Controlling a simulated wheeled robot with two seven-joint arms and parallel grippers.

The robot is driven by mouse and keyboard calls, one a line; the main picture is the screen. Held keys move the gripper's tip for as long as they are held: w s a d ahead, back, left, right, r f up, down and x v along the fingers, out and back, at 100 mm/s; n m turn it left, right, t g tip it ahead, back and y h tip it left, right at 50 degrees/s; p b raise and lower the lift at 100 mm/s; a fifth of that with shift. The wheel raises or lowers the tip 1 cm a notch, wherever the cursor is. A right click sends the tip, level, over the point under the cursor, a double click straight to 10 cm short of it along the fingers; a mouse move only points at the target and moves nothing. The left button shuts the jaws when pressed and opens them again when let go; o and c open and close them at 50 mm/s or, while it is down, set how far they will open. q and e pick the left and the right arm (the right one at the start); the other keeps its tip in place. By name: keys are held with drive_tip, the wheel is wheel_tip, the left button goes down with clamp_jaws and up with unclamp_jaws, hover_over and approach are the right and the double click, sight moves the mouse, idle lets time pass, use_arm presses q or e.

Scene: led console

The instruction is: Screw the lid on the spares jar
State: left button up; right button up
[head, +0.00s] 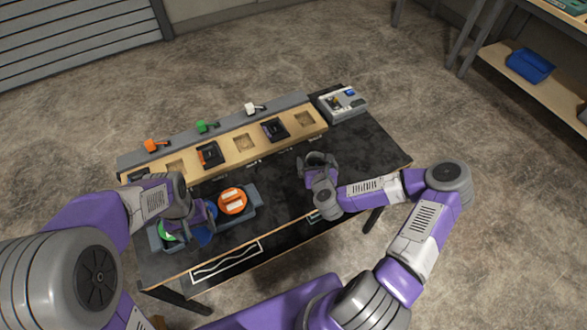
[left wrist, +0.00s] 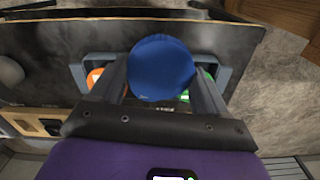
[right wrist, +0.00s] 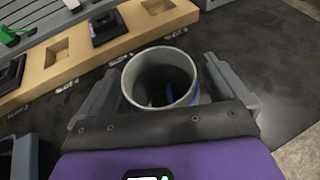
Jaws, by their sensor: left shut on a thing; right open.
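A round blue lid (left wrist: 160,67) is between the fingers of my left gripper (head: 198,224), which is shut on it over the grey tray (head: 252,212). In the head view the blue lid (head: 206,239) is partly hidden by the gripper. I cannot tell its height above the tray. An open-topped grey jar (right wrist: 160,78) stands upright on the table, with something blue inside it. My right gripper (head: 318,163) is open, with its fingers on either side of the jar. Whether they touch it is unclear.
An orange lid (head: 232,201) and a partly hidden green lid (head: 166,232) are in the tray. A wooden rack (head: 243,143) with black modules and a grey strip with coloured levers run along the back. A grey box (head: 342,104) stands at the back right.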

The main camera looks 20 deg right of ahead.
drive_tip(key=shift+c, duration=0.5)
drive_tip(key=c, duration=0.9)
drive_tip(key=shift+r, duration=0.15)
drive_tip(key=shift+c, duration=0.3)
use_arm(q)
wheel_tip(320, 180, up, 3)
drive_tip(key=p, duration=0.2)
drive_tip(key=shift+f+p, duration=0.2)
drive_tip(key=shift+p, duration=0.1)
use_arm(e)
wheel_tip(320, 180, up, 10)
